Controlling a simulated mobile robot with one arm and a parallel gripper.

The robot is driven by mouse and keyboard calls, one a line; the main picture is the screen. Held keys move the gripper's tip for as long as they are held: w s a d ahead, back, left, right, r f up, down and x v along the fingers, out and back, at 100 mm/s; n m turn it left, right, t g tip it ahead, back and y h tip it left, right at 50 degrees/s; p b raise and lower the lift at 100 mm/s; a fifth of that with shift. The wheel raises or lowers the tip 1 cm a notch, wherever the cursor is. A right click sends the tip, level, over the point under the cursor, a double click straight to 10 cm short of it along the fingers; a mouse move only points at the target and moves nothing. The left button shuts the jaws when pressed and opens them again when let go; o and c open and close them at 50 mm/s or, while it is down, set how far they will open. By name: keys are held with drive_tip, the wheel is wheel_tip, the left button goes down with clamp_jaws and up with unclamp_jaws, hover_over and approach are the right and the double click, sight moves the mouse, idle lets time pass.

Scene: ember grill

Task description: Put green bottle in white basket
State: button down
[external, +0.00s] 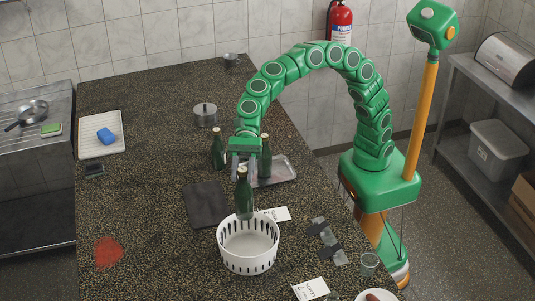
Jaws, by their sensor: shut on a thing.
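My gripper (243,164) points down over the counter and is shut on a green bottle (244,196), gripping it at its upper part. The held bottle is upright. Its lower end overlaps the back rim of the white basket (248,263) in the picture; I cannot tell how far above the rim it is. The basket is round with slotted sides and looks empty. Two more green bottles stand behind the gripper, one to the left (217,152) and one to the right (265,158), by a metal tray.
A metal tray (283,170) lies right of the gripper, a dark mat (205,204) left of the basket. A lidded pot (205,114) stands farther back. White cards (311,289), dark-and-grey strips (327,240) and a glass (369,264) are to the right.

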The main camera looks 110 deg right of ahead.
sight(247, 219)
drive_tip(key=shift+s+a, duration=0.2)
drive_tip(key=shift+a, duration=0.8)
drive_tip(key=shift+d+f, duration=0.1)
drive_tip(key=shift+f, duration=8.7)
drive_tip(key=c, duration=0.7)
unclamp_jaws()
drive_tip(key=shift+d+r, duration=0.35)
drive_tip(key=shift+d, duration=0.15)
drive_tip(key=v, duration=1.1)
drive_tip(key=shift+s+a+f, duration=0.1)
drive_tip(key=shift+s, duration=0.05)
